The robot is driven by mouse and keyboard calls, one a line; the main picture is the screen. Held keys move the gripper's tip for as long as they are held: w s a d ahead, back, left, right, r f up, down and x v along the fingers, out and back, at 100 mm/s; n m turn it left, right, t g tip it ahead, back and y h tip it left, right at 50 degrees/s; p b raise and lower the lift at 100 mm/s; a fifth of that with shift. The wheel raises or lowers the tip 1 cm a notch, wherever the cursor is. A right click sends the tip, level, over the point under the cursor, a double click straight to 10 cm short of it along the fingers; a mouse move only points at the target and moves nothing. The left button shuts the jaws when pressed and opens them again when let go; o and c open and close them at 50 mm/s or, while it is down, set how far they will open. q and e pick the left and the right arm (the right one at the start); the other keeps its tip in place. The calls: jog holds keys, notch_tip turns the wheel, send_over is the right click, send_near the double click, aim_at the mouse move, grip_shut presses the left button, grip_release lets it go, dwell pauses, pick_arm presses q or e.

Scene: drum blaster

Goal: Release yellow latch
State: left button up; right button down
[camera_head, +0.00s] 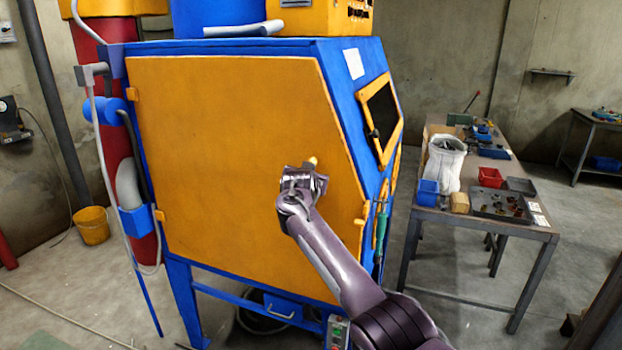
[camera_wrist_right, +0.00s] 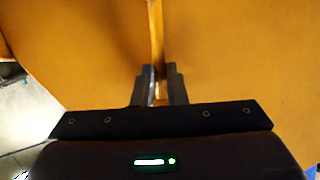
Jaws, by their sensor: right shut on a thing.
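The orange door (camera_head: 220,150) of the blue cabinet appears shut in the head view. My right gripper (camera_head: 305,178) is in front of the door, right of its middle. A small yellow piece (camera_head: 312,161), which may be the latch or a handle, shows just past the gripper. In the right wrist view a narrow yellow bar (camera_wrist_right: 156,35) runs down between the fingers of my right gripper (camera_wrist_right: 161,88), which are shut on it. The gripper hides most of this piece in the head view. My left gripper is not in view.
Small yellow fittings sit on the door's left edge (camera_head: 133,95) and lower right (camera_head: 360,222). A workbench (camera_head: 535,232) with a white bag (camera_head: 443,165), bins and trays stands at the right. A yellow bucket (camera_head: 92,225) and hoses are at the left. Floor between cabinet and bench looks clear.

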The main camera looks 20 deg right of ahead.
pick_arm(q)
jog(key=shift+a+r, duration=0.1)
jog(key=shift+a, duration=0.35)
pick_arm(e)
jog(key=shift+w+a+r, duration=0.15)
jog(key=shift+a, duration=0.05)
jog(key=c, duration=1.5)
grip_release()
jog(key=shift+o, duration=0.2)
